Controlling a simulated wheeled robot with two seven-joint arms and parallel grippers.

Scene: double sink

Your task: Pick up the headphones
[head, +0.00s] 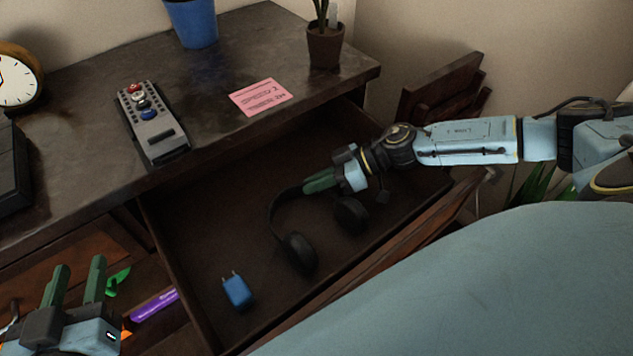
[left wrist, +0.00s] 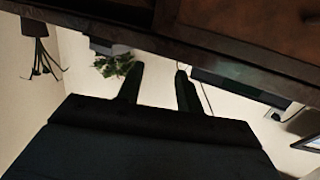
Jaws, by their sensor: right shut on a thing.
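The black headphones (head: 299,252) are in the open drawer, in the head view. Their band curves up to my right gripper (head: 312,186), whose green fingers are shut on the band. Both ear cups hang toward the drawer floor; I cannot tell whether they touch it. My left gripper (head: 74,275) is at the lower left of the head view, its two green fingers apart with nothing between them. The left wrist view shows the same open fingers (left wrist: 160,85) and no headphones.
The open drawer (head: 190,275) also holds a blue plug adapter (head: 238,290). On the dresser top are a grey remote (head: 152,122), a pink note (head: 260,96), a blue pot (head: 192,22), a potted plant (head: 325,45) and a clock (head: 18,78). A purple item (head: 154,304) lies near my left gripper.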

